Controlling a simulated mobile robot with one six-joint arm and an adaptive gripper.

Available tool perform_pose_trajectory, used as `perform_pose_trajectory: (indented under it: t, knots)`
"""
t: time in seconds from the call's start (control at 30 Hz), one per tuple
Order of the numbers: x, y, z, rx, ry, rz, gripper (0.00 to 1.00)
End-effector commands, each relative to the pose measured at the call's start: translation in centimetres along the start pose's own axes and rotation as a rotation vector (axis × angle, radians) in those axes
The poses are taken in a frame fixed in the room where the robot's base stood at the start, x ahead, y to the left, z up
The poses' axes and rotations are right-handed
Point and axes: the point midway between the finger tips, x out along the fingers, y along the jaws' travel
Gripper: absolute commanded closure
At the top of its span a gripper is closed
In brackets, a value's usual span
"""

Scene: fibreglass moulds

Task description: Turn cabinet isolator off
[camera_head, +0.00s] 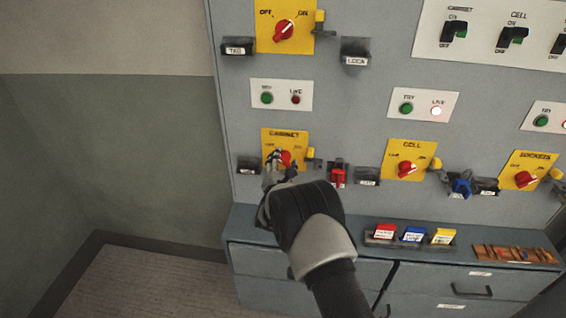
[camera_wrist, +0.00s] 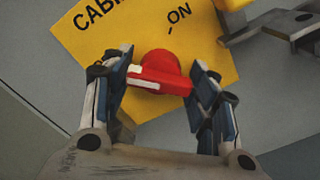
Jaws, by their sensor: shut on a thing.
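The cabinet isolator is a red rotary knob (camera_head: 286,157) on a yellow plate (camera_head: 299,136) marked CABINET, at the lower left of the grey panel. My gripper (camera_head: 272,163) is at this knob and partly covers it. In the wrist view the red knob (camera_wrist: 164,72) sits between my two fingers (camera_wrist: 160,88), which are shut on its handle. The knob's white mark lies toward the left finger, away from the ON label at the upper right. The OFF label is hidden in the wrist view.
To the right are the CELL isolator (camera_head: 407,168) and SOCKETS isolator (camera_head: 523,179). A red padlock (camera_head: 338,176) hangs just right of my gripper, and a blue padlock (camera_head: 460,187) farther along. A ledge with coloured tags (camera_head: 413,234) juts out below. Floor at left is clear.

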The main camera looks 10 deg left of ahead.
Motion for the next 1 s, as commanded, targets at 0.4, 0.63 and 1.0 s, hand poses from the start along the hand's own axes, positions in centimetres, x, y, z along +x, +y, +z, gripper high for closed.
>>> perform_pose_trajectory:
  t: [0.4, 0.63, 1.0]
  knots:
    - [0.0, 0.0, 0.0, -0.001, 0.0, 0.001, 0.29]
    - [0.0, 0.0, 0.0, -0.001, 0.0, 0.001, 0.26]
    - [-2.2, 0.1, -0.1, -0.002, 0.003, 0.001, 0.26]
